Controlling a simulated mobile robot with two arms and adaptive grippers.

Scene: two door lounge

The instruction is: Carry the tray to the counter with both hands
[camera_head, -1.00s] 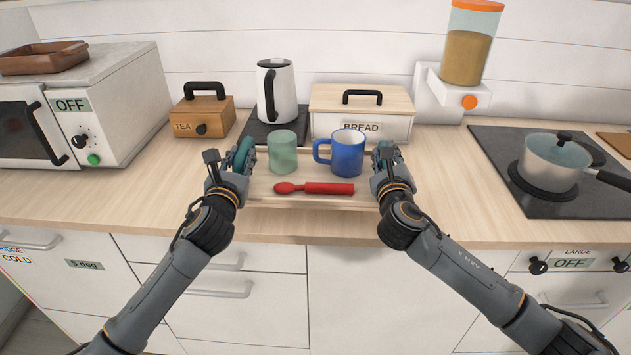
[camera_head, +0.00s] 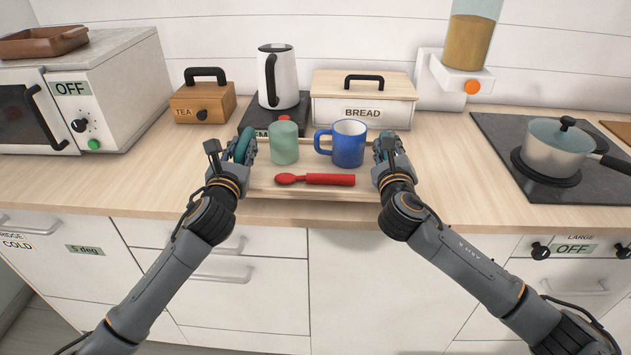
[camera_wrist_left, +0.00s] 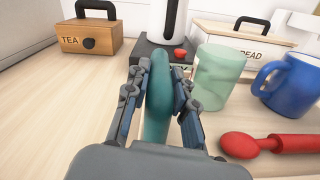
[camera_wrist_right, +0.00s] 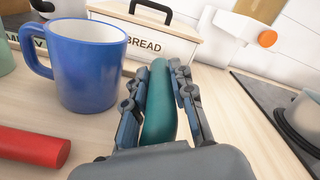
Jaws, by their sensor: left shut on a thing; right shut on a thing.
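The light wooden tray (camera_head: 265,190) is over the front part of the wooden counter (camera_head: 450,190); I cannot tell whether it touches. It looks level. On it stand a pale green cup (camera_head: 284,145) and a blue mug (camera_head: 348,146), both upright, with a red spoon (camera_head: 318,179) lying in front. My left gripper (camera_head: 240,155) is shut on the tray's left teal handle (camera_wrist_left: 157,105). My right gripper (camera_head: 386,152) is shut on the right teal handle (camera_wrist_right: 160,105). The fingers partly hide both handles in the head view.
Behind the tray are a kettle (camera_head: 277,75) on a dark base, a bread box (camera_head: 362,100) and a tea box (camera_head: 203,100). A microwave (camera_head: 110,85) stands left. A hob (camera_head: 510,150) with a pot (camera_head: 556,150) is right. Bare counter lies on both sides.

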